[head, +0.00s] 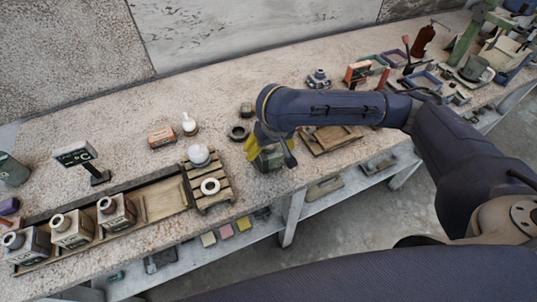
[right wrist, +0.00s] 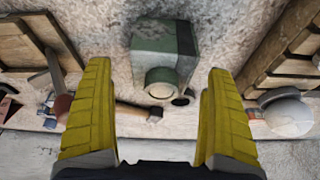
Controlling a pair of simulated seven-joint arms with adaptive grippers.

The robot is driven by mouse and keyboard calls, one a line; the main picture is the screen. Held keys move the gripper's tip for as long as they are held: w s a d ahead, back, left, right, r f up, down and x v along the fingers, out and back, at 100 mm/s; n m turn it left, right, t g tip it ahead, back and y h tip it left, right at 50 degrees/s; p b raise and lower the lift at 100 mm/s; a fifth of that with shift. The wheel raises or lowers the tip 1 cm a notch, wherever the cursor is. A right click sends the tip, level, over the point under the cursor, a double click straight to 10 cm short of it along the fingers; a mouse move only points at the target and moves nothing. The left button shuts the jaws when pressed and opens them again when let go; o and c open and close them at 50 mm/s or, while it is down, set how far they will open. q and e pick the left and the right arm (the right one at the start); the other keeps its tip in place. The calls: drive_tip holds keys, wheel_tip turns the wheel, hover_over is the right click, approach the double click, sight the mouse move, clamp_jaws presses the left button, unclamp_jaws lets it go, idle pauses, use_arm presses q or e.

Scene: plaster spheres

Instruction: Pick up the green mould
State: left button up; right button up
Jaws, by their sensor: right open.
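The green mould (right wrist: 165,45) is a block with green and grey faces and a round, pale-rimmed opening. In the right wrist view it lies at the top centre, beyond and between my fingers. In the head view the mould (head: 270,161) shows partly at the bench's front edge, the rest hidden by my right gripper. My right gripper (head: 256,148) has yellow fingers and is over the mould. In the right wrist view the gripper (right wrist: 157,100) is open, with nothing held between its fingers. My left gripper is not in view.
A slatted wooden rack (head: 212,201) with a white sphere (head: 198,155) stands left of the mould. A wooden tray (head: 331,140) lies to its right. A wooden-handled tool (right wrist: 108,108) lies close by. Grey bottle-like moulds (head: 72,229) stand in the long tray at left.

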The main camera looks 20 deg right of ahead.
sight(267, 153)
drive_tip(key=x, duration=0.2)
drive_tip(key=shift+a+f, duration=0.1)
drive_tip(key=shift+f, duration=0.3)
drive_tip(key=shift+x, duration=0.95)
drive_tip(key=shift+c, duration=0.2)
drive_tip(key=c, duration=1.5)
drive_tip(key=shift+w, duration=0.1)
drive_tip(key=shift+c, duration=0.7)
drive_tip(key=shift+r, duration=0.15)
